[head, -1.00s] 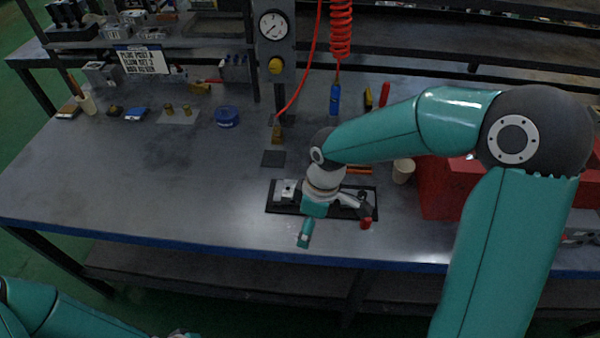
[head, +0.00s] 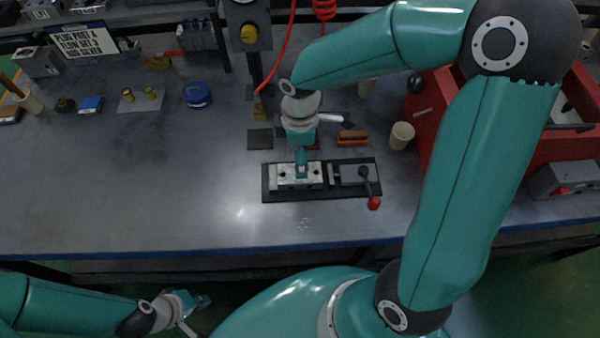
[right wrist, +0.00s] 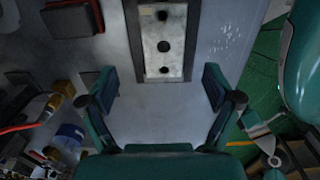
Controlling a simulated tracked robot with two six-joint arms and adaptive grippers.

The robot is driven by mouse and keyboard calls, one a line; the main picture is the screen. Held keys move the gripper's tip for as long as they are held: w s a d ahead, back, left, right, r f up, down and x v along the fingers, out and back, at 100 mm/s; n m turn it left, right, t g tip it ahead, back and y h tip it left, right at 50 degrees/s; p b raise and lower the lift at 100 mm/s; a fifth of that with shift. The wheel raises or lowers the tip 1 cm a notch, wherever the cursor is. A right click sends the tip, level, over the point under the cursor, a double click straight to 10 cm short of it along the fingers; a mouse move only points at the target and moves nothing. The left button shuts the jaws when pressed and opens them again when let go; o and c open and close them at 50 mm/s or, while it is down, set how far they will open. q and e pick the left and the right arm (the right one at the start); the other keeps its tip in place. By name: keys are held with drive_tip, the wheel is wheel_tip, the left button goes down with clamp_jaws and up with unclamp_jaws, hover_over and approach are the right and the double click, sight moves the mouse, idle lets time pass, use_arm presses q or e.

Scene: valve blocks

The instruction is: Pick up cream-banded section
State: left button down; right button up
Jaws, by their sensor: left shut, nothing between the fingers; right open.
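A pale metal block (head: 285,181) sits in the left part of a black fixture (head: 320,195) on the bench. The right wrist view shows this block (right wrist: 163,28) face-on, with several dark holes in a row. My right gripper (head: 301,166) is over the block in the head view. In the wrist view its fingers (right wrist: 160,88) are spread apart and empty, with bare bench between them, just short of the block's near end. My left gripper (head: 199,304) is shut and empty, off the bench's front edge.
The fixture's lever has a red knob (head: 374,203) at its right. A blue tin (head: 197,94) and small brass parts (head: 149,92) lie left. The left bench is mostly clear.

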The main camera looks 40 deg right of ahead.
wheel_tip(320, 180, down, 3)
drive_tip(key=shift+f, duration=0.1)
drive_tip(key=shift+s+f, duration=0.1)
drive_tip(key=shift+f, duration=0.35)
wheel_tip(320, 180, down, 4)
drive_tip(key=shift+a+f, duration=0.1)
drive_tip(key=shift+a, duration=0.05)
drive_tip(key=shift+c, duration=0.2)
drive_tip(key=shift+s, duration=0.1)
drive_tip(key=c, duration=1.6)
